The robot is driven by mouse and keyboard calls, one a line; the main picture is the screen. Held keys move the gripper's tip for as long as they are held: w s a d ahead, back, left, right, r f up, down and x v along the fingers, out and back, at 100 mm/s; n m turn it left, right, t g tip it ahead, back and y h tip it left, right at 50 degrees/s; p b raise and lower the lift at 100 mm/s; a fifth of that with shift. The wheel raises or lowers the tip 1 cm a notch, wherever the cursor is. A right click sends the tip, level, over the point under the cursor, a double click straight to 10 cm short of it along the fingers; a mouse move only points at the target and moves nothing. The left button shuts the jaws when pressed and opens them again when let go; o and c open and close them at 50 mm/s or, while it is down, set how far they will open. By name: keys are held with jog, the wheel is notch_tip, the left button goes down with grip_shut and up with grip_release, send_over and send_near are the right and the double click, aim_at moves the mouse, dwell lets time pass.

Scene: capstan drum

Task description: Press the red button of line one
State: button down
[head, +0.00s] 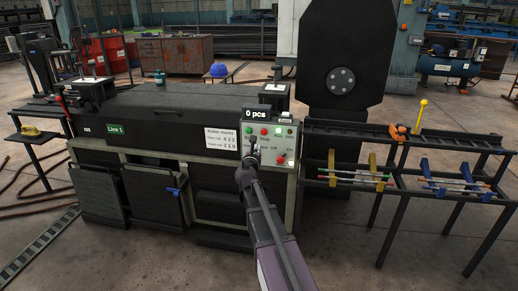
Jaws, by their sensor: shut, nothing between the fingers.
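The Line 1 machine is a long black unit with a green "Line 1" sign (116,129). Its pale control panel (271,148) is at the right end, below a "0 pcs" display (256,114). A red round button (282,160) sits low on the panel, and a smaller red spot (278,131) is in the upper row beside green ones. My gripper (254,143) is shut and empty, in front of the panel's left part, left of the low red button. It hides part of the panel. I cannot tell whether it touches the panel.
A black rack (400,185) with clamps and bars stands right of the panel. A tall black plate (340,45) with a round hub rises behind it. A paper notice (228,139) is left of the panel. The floor in front is mostly clear.

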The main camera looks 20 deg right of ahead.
aim_at(264, 132)
jog(key=x, duration=1.2)
jog(key=shift+w+d, duration=0.15)
jog(key=shift+w, duration=0.05)
jog(key=shift+x, duration=0.85)
jog(key=shift+w+d+r, duration=0.1)
jog(key=shift+w+d, duration=0.05)
jog(key=v, duration=1.4)
dwell(0.4)
